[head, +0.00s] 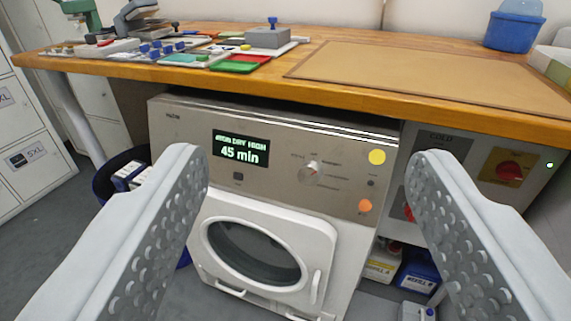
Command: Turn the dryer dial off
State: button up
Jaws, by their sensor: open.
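The dryer (270,125) stands under the wooden worktop, with a brushed metal front panel and a white round door (255,252) below. Its dial (311,171) is a small silver knob right of centre on the panel, with small printed labels around it that are too small to read fully. The lit display (241,150) reads a dry-high setting and "45 min". My gripper (306,160) is open and empty, its two grey studded fingers wide apart in the foreground. The dial lies between the fingers in the picture, farther away, and neither finger touches it.
The worktop (345,80) overhangs the dryer and carries several small tools and parts at the left and a blue tub (514,27) at the right. A grey panel with a red knob on yellow (508,168) is right of the dryer. Boxes (417,272) sit low at right.

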jog(key=w+a+f+h, duration=0.2)
jog(key=w+f, duration=0.9)
jog(key=f, duration=0.2)
jog(key=h, duration=0.1)
send_near(309, 176)
jog(key=shift+h, duration=0.4)
jog(key=x, duration=0.9)
jog(key=shift+a, duration=0.25)
jog(key=c, duration=1)
